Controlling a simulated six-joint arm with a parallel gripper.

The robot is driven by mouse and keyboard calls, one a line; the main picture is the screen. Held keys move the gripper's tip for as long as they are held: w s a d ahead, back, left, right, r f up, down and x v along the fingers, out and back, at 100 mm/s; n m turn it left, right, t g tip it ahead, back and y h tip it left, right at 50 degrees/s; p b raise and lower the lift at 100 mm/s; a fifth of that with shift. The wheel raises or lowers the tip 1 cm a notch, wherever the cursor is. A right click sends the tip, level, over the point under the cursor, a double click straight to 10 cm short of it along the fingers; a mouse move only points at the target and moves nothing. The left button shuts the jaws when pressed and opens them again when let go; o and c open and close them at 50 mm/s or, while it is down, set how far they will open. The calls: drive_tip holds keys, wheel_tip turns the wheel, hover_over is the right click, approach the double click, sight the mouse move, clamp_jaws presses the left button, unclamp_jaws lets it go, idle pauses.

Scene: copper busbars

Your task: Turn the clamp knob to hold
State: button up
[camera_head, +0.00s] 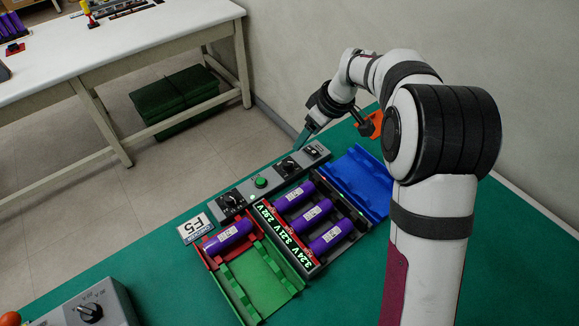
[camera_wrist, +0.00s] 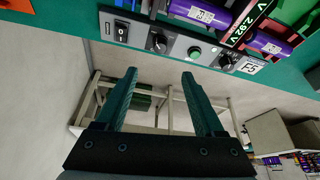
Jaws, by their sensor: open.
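A grey control panel (camera_head: 245,190) on the green table carries two black knobs, a green button (camera_head: 260,182) and a rocker switch (camera_head: 313,150). One knob (camera_head: 288,165) is near the switch and the other knob (camera_head: 232,201) is at the panel's left end. Their labels are too small to read, so I cannot tell which is the clamp knob. In the wrist view the switch-side knob (camera_wrist: 157,42) lies just beyond my gripper (camera_wrist: 159,74), roughly between the finger lines. My gripper (camera_head: 304,138) is open and empty, apart from the panel, by its switch end.
A black tray with purple cells (camera_head: 312,214) and voltage displays adjoins the panel. A red holder with one cell (camera_head: 228,236), a green tray (camera_head: 262,283) and a blue tray (camera_head: 362,183) flank it. An orange part (camera_head: 371,124) is behind my gripper. Another grey box (camera_head: 88,310) stands front left.

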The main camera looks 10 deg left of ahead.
sight(288, 163)
drive_tip(key=x, duration=1.5)
drive_tip(key=shift+a+f, duration=0.1)
drive_tip(key=shift+f, duration=0.2)
drive_tip(key=shift+c, duration=0.3)
clamp_jaws()
